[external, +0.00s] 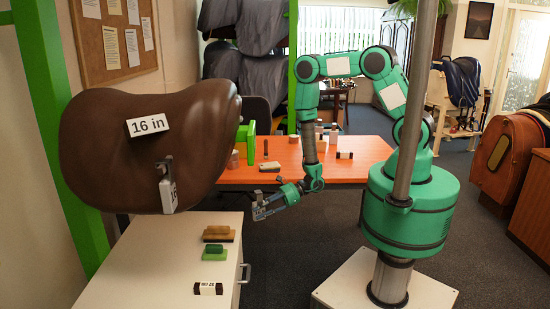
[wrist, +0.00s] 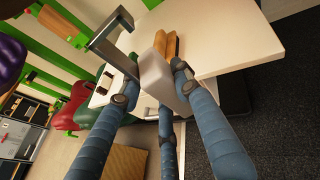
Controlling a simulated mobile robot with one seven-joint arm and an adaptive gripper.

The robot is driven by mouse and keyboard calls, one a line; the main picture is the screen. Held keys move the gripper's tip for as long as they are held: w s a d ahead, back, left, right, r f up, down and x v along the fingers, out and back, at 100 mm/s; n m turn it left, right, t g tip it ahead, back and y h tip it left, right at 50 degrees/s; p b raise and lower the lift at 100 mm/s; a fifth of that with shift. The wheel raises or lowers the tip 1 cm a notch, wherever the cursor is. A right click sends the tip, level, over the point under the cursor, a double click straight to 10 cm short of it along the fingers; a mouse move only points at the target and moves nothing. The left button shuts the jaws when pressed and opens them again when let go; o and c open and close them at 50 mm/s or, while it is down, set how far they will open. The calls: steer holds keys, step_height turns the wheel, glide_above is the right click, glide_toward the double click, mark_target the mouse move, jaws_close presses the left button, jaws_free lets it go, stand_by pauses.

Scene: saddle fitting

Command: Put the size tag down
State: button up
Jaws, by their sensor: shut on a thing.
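The held size tag (wrist: 163,85) is a pale block with a grey metal hook (wrist: 112,40) at its upper left in the wrist view. The blue fingers of my gripper (wrist: 168,85) are shut on it; its face text is not readable. In the external view my gripper (external: 262,208) is right of the white cabinet (external: 150,255), in front of the orange table, with only a small part of the tag showing. Another hooked tag (external: 168,190) hangs on the brown saddle (external: 145,95), which also bears a "16 in" label (external: 148,125).
On the cabinet lie a brown brush (external: 218,233), a green block (external: 214,252) and a dark-ended labelled block (external: 208,288). The cabinet top is bare to their left. The orange table (external: 345,172) behind holds several small items. Dark carpet (external: 285,255) lies between cabinet and my base.

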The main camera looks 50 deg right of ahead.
steer(key=w+a+b, duration=0.1)
steer(key=w+a, duration=0.1)
steer(key=w, duration=0.2)
steer(key=w+a+f+b, duration=0.1)
steer(key=w+a, duration=0.2)
steer(key=w, duration=0.2)
steer(key=w+a+b, duration=0.1)
steer(key=w+a, duration=0.2)
steer(key=w, duration=0.1)
steer(key=shift+w+a+f, duration=0.2)
steer(key=shift+w, duration=0.15)
steer(key=shift+f+b, duration=0.65)
steer(key=shift+f, duration=1.1)
steer(key=shift+f, duration=0.15)
steer(key=o, duration=1.2)
